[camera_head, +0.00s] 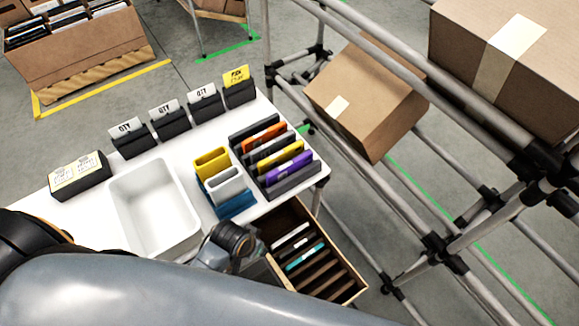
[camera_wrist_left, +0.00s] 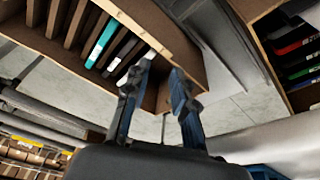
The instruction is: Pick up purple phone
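The purple phone (camera_head: 289,168) stands on edge in the front part of a dark slotted rack (camera_head: 296,181) on the white table, beside yellow, orange and black ones. My left arm crosses the bottom of the head view, and a dark wrist part (camera_head: 232,240) shows at the table's front edge. Its fingertips are not clear there. In the left wrist view my left gripper (camera_wrist_left: 158,75) has its two fingers apart with nothing between them. It is near the wooden slotted box, away from the purple phone. I cannot pick out the purple phone in the wrist view. My right gripper is not in view.
The wooden slotted box (camera_head: 352,291) below the table edge holds white, black and teal items. Yellow, white and blue holders (camera_head: 212,163) stand left of the rack. An empty white bin (camera_head: 152,212) is further left. Pipe racking with tilted cartons (camera_head: 370,95) stands right.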

